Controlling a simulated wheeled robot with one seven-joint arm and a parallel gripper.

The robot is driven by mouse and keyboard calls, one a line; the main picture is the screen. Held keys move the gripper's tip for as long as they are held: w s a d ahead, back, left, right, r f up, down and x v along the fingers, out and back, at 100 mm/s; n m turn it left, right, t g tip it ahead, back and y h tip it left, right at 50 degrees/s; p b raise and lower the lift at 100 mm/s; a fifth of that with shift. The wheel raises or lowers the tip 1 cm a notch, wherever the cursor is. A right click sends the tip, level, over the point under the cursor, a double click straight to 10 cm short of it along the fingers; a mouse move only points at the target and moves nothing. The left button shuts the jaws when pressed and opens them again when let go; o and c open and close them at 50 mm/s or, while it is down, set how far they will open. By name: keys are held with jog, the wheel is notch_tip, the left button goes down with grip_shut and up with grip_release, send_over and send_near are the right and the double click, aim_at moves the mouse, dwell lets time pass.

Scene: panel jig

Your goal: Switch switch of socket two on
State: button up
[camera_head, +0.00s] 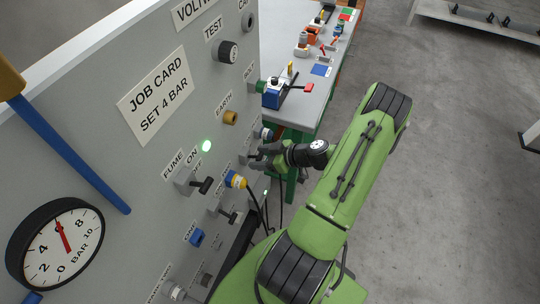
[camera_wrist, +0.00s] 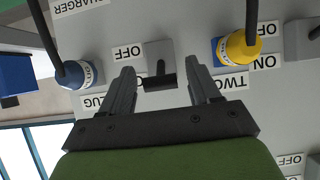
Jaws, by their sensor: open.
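A grey switch box with a black lever (camera_wrist: 160,76) sits on the panel between my fingers in the wrist view. My gripper (camera_wrist: 163,84) is open, one finger on each side of the lever, and I see no clear contact. In the head view my gripper (camera_head: 258,157) is close to the panel. A TWO label (camera_wrist: 230,83), upside down and partly covered by the right finger, is next to the yellow plug (camera_wrist: 240,47) in its blue socket.
A blue-and-white plug (camera_wrist: 80,73) with a cable is left of my fingers. Another switch (camera_wrist: 304,38) is at the right edge. In the head view, a green lamp (camera_head: 206,145), a gauge (camera_head: 63,243) and a knob (camera_head: 229,51) are on the panel. A bench (camera_head: 304,106) stands behind.

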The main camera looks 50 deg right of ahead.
jog(key=v, duration=1.5)
jog(key=shift+s, duration=0.2)
jog(key=shift+r, duration=0.1)
